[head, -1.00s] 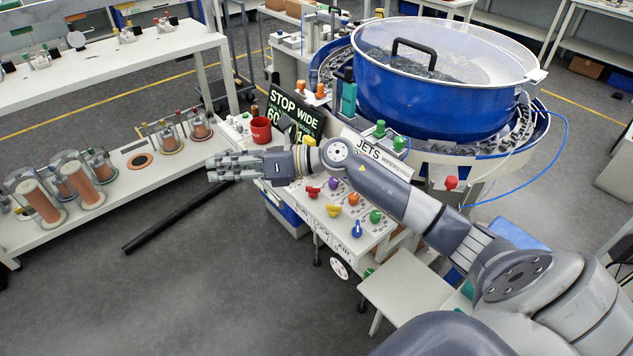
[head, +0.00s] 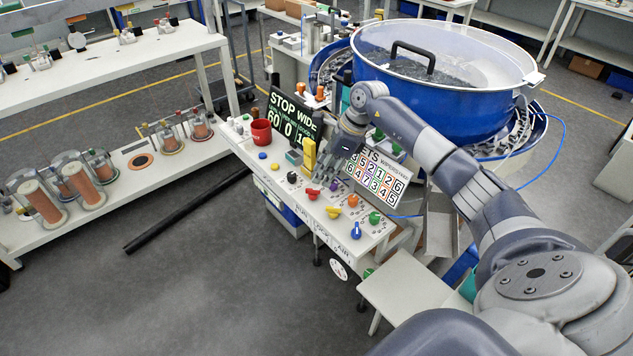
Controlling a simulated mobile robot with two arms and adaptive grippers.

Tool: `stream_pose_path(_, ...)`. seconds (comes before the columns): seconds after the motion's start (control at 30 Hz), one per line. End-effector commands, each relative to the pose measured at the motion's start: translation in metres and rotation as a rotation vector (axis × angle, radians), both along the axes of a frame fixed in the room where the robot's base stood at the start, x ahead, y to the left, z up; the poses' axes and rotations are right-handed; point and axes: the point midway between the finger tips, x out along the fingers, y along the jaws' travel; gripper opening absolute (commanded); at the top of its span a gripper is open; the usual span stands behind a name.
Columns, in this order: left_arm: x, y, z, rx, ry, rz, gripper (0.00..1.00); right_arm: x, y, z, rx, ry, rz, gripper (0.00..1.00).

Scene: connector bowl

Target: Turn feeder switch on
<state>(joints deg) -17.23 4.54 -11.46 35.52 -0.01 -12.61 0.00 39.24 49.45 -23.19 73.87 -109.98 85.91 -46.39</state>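A slanted white control panel (head: 322,224) stands in front of the blue bowl. It carries coloured knobs: red (head: 313,193), yellow (head: 333,212), blue (head: 356,230), green (head: 374,217), orange (head: 352,200), purple (head: 335,186) and black (head: 292,177). A tall yellow part (head: 309,156) stands behind them. I cannot read which control is the feeder switch. My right gripper (head: 326,178) points down over the back of the panel, close to the red and purple knobs. I cannot tell whether it touches anything or how its fingers are set. My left gripper is out of view.
The blue lidded bowl (head: 440,102) stands behind the panel. A white bench (head: 105,190) with copper coils is at left. Floor in front is clear.

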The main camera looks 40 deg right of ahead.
Motion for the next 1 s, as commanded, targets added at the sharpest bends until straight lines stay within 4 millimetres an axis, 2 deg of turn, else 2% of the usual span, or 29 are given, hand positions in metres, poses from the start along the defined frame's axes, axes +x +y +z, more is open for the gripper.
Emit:
stream_pose_path(0.1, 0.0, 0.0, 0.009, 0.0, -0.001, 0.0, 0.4, 0.005, 0.008, -0.019, 0.004, 0.003, 0.0, 0.28)
stream_pose_path(0.3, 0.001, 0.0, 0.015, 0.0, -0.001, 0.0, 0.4, 0.012, 0.015, -0.045, 0.003, 0.001, -0.001, 0.28)
stream_pose_path(0.47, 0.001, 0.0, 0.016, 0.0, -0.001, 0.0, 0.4, 0.014, 0.018, -0.053, 0.002, -0.001, 0.0, 0.28)
stream_pose_path(0.7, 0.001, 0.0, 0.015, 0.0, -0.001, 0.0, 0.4, 0.014, 0.017, -0.054, 0.001, -0.002, 0.001, 0.28)
stream_pose_path(0.77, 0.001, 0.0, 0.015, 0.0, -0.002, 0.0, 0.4, 0.014, 0.017, -0.053, 0.002, -0.001, 0.0, 0.17)
stream_pose_path(0.83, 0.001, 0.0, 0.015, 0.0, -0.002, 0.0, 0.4, 0.014, 0.017, -0.053, 0.002, -0.001, 0.0, 0.01)
stream_pose_path(1.0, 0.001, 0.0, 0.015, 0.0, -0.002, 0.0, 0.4, 0.014, 0.017, -0.053, 0.002, -0.001, 0.0, 0.0)
